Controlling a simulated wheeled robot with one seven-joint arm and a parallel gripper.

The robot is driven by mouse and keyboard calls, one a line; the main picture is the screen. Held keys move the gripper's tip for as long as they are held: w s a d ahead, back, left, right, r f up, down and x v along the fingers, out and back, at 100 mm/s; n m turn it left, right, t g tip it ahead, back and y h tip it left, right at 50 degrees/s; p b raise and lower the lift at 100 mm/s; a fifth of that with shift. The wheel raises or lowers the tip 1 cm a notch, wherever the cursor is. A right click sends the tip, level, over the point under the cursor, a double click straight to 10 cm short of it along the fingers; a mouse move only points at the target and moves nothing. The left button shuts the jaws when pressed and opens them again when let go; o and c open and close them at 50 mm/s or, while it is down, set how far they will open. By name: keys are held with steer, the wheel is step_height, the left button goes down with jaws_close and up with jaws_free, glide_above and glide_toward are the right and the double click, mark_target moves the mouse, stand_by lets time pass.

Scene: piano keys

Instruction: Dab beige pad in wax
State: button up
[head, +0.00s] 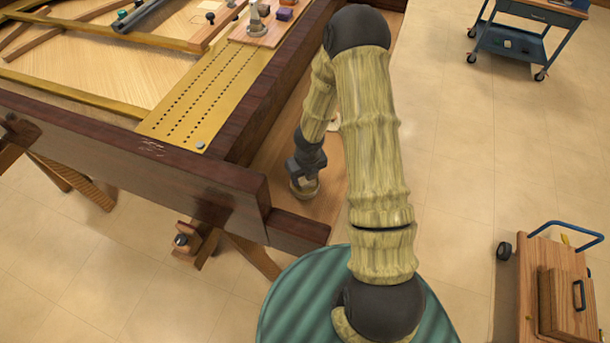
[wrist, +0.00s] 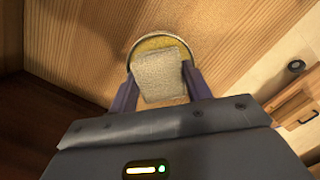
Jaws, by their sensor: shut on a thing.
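In the wrist view, my gripper (wrist: 160,88) is shut on a beige pad (wrist: 158,75), which sits between its two dark fingers. Behind the pad shows a round shallow tin with a thin rim, holding yellowish wax (wrist: 161,43). The pad covers much of the wax; I cannot tell whether they touch. In the head view, my gripper (head: 304,182) points down at the wooden shelf beside the piano, over the tin (head: 305,192). The pad is not clear there.
The piano's dark wooden rim (head: 262,115) stands close at the left of my gripper. The wooden shelf (head: 325,205) around the tin is mostly bare. A blue cart (head: 520,45) stands at the back right, and a wooden cart (head: 560,290) at the front right.

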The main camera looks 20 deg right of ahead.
steer(key=shift+f+b, duration=0.35)
steer(key=shift+f, duration=0.15)
stand_by(1.4)
steer(key=shift+r, duration=0.15)
steer(key=shift+r+p, duration=3.4)
steer(key=shift+p, duration=0.15)
steer(key=shift+r, duration=0.1)
